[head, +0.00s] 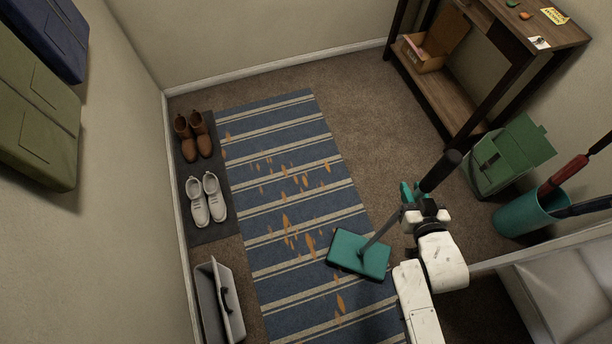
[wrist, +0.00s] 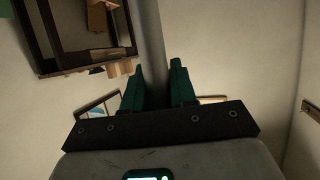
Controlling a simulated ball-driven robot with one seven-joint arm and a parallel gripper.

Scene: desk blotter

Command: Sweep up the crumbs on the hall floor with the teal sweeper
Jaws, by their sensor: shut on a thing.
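The teal sweeper has a flat teal head (head: 358,254) at the right edge of the striped rug, and a grey handle with a dark grip slanting up to the right. My gripper (head: 412,200) is shut on the handle. The wrist view shows the grey handle (wrist: 152,50) between my teal fingers (wrist: 158,88). Orange-brown crumbs (head: 286,222) lie scattered over the blue and cream striped rug (head: 290,115), several in the middle and a few nearer the front (head: 340,303). I cannot tell whether the head touches the floor.
Brown boots (head: 193,137) and white shoes (head: 206,199) stand on a dark mat left of the rug. A grey open bin (head: 219,302) is at the front left.

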